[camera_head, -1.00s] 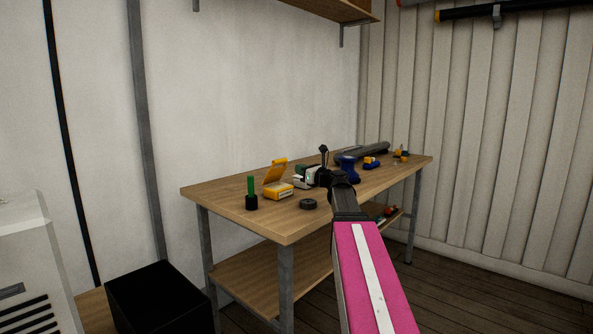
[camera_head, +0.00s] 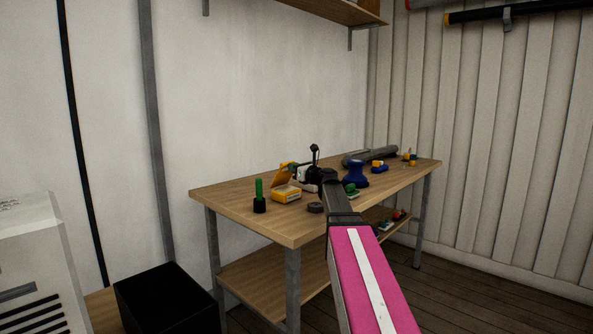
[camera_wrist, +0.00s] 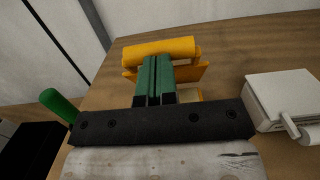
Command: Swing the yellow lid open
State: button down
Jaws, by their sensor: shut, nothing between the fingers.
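The yellow box (camera_head: 287,196) stands on the wooden workbench in the head view. Its yellow lid (camera_head: 281,178) is raised, standing steeply up from the box with an opening between them. In the wrist view the lid (camera_wrist: 195,73) shows with a thick rounded yellow edge (camera_wrist: 160,48) at its top. My gripper (camera_wrist: 155,62) has its green fingers shut together and empty, in front of the lid and overlapping it in the picture. I cannot tell whether they touch it. The fingers hide the lid's middle and part of the box.
A green-handled thing in a black base (camera_head: 259,203) stands left of the box. A dark round disc (camera_head: 315,207) lies right of it. A white box-like object (camera_wrist: 280,100) sits right in the wrist view. A blue object (camera_head: 354,177) stands farther along. The bench's front left corner is clear.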

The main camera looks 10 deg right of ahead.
aim_at(287, 163)
jog(key=shift+w+a+r, duration=0.35)
jog(key=shift+w+a, duration=0.2)
jog(key=shift+w, duration=0.2)
jog(key=shift+w+a+r, duration=0.35)
jog(key=shift+w+a, duration=0.15)
jog(key=shift+w, duration=0.25)
jog(key=shift+f+x, duration=0.2)
jog(key=shift+x, duration=1.75)
jog(key=shift+w+a, duration=0.1)
jog(key=shift+w+a+f, duration=0.15)
jog(key=shift+w+a, duration=0.15)
jog(key=shift+w, duration=0.05)
jog(key=v, duration=0.8)
